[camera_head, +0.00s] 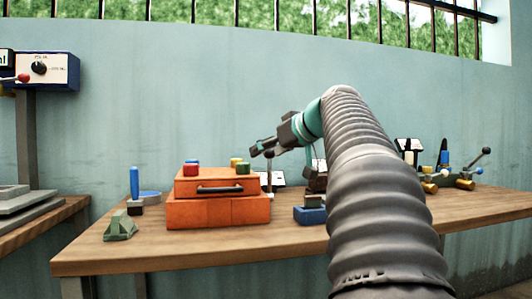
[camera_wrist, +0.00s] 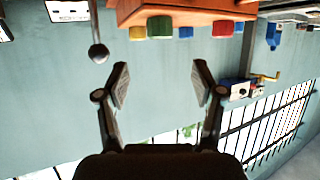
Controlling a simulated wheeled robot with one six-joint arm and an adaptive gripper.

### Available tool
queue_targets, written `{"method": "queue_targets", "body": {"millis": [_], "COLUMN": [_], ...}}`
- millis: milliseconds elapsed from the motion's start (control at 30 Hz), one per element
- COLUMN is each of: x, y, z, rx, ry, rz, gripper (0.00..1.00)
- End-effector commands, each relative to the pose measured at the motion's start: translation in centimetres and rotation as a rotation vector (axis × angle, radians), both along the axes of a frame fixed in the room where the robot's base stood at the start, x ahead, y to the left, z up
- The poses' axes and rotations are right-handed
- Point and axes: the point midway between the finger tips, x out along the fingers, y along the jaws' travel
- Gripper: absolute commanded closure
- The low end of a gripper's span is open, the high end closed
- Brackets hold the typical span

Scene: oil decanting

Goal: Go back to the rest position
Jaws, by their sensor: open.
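My gripper (camera_head: 262,149) is raised above the wooden workbench (camera_head: 180,245), pointing left, just above and right of the orange toolbox. In the wrist view my gripper (camera_wrist: 160,85) shows two fingers spread wide, with nothing between them. The wrist picture is upside down, with the wall and barred window below. My ribbed grey arm covers part of the bench's right half, so what lies behind it is hidden.
An orange toolbox (camera_head: 218,211) with coloured caps on top stands on the bench. A ball-topped lever (camera_head: 269,165) stands close to my gripper. A blue box (camera_head: 310,215) and a green block (camera_head: 121,226) lie nearby. A control box (camera_head: 45,70) is at left.

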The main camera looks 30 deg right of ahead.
Motion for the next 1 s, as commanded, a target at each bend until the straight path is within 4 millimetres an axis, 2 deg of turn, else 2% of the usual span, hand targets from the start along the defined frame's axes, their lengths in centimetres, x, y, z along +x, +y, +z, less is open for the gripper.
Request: {"method": "queue_targets", "body": {"millis": [267,367,433,567,700,867,1000], "x": [0.0,-0.3,-0.8,-2.8,-6.0,-10.3,-14.6], "y": [0.2,1.5,3.3,7.6,12.1,15.8,18.5], "z": [-0.1,-0.8,-2.1,-5.9,-11.0,-16.7,-21.9], "rx": [0.002,0.016,0.034,0.075,0.098,0.095,0.073], "ry": [0.004,0.032,0.073,0.185,0.309,0.426,0.517], "rz": [0.000,-0.002,-0.007,-0.026,-0.054,-0.085,-0.107], "gripper": [0.32,0.32,0.32,0.32,0.32,0.32,0.32]}}
